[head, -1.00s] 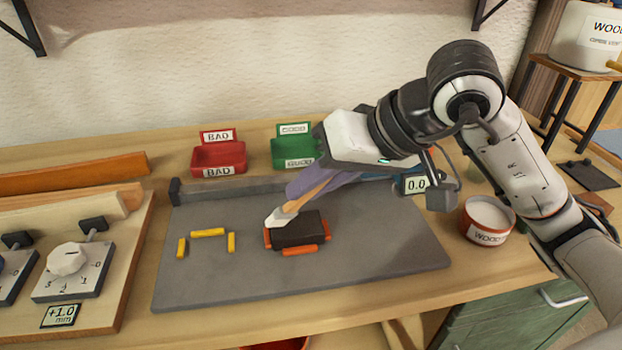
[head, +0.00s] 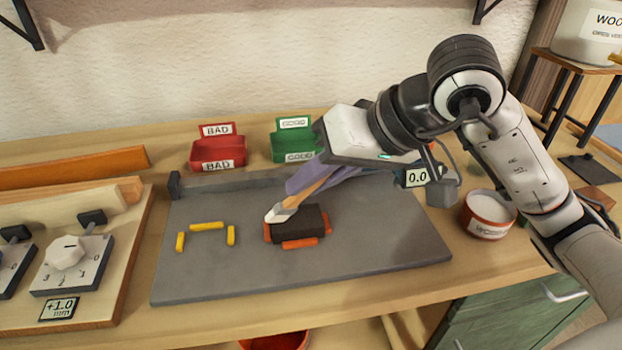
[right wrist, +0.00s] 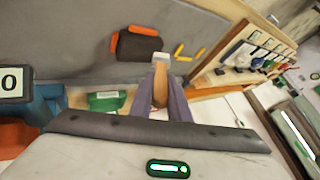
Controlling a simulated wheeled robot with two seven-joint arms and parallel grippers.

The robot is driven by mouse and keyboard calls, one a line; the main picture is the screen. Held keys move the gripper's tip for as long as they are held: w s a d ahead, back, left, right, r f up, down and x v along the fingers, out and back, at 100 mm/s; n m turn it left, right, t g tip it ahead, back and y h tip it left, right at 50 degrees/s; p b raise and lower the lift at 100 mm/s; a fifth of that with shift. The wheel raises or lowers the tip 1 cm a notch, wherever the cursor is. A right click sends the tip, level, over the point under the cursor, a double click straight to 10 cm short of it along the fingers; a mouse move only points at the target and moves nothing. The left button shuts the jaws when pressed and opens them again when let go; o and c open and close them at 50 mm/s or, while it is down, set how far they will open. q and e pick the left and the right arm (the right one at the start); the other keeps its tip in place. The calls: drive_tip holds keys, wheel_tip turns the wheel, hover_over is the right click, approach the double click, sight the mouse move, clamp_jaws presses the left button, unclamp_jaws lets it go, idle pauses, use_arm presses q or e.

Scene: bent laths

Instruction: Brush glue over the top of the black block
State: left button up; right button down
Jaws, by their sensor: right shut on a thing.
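The black block (head: 299,228) lies on the grey board (head: 385,255), with orange strips (head: 300,243) around its sides. My right gripper (head: 303,186) is shut on the wooden handle of a brush (head: 281,214). The brush slants down to the left, its pale tip at the block's far left corner. In the right wrist view the brush tip (right wrist: 162,57) shows beside one end of the block (right wrist: 138,46); whether it touches the top is unclear. An open pot with pale contents (head: 488,212), probably the glue, stands right of the board. My left gripper is out of view.
Yellow strips (head: 207,226) form an open outline left of the block. A red BAD bin (head: 218,155) and a green GOOD bin (head: 293,147) stand behind the board. A panel with dials (head: 70,255) is at left. The board's front is clear.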

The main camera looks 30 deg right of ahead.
drive_tip(key=shift+f, duration=0.3)
drive_tip(key=shift+d+b, duration=0.1)
drive_tip(key=shift+b, duration=0.2)
